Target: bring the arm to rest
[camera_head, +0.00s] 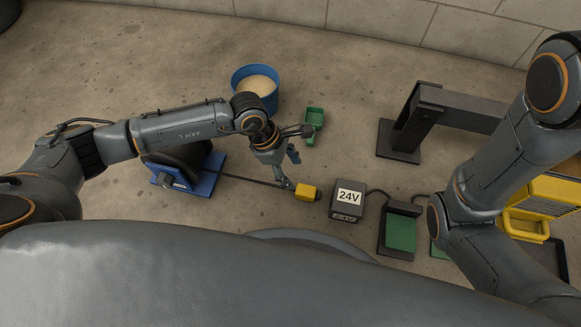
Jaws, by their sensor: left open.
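My left arm reaches in from the left. Its gripper (298,158) is open, with its fingers spread above the floor and nothing visible between them. The lower finger appears close to a yellow block (307,192) at the end of a dark cable; I cannot tell whether they touch. My right arm (510,160) comes down at the right side, folded, and its gripper is out of the picture.
A grey 24V box (347,201) stands right of the yellow block. A blue base (207,176) lies under my left forearm. A blue tub (255,83), green tray (314,125), green-topped pad (400,232), dark frame (428,98) and yellow unit (545,197) stand around.

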